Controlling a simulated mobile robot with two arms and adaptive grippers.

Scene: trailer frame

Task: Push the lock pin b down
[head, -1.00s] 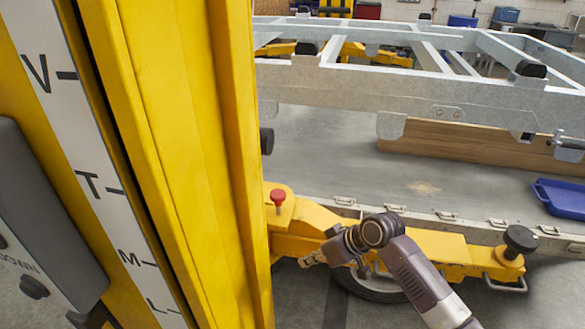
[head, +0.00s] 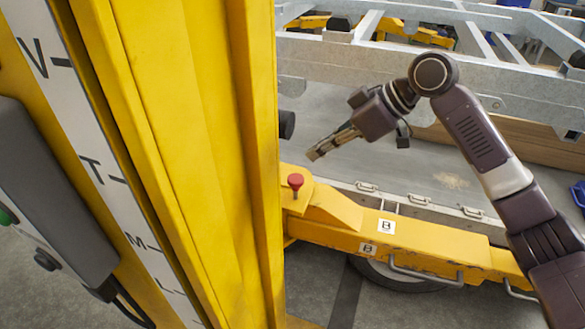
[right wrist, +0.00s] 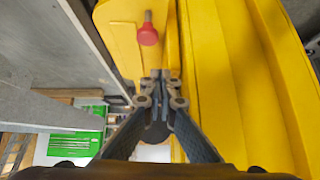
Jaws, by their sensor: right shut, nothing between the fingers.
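The lock pin b has a red round head and stands upright on the yellow lift arm (head: 430,240), beside the yellow column. The red pin (head: 295,182) shows in the head view just right of the column; "B" labels mark the arm. My right gripper (head: 314,155) is shut and empty, above and slightly right of the pin, apart from it. In the right wrist view the pin (right wrist: 148,35) appears beyond the shut fingertips of my right gripper (right wrist: 160,76). My left gripper is not in view.
The tall yellow column (head: 180,150) fills the left side, with a letter scale and a grey control box (head: 45,190). The grey metal trailer frame (head: 330,65) lies behind my right arm. A green item (right wrist: 78,135) shows in the wrist view.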

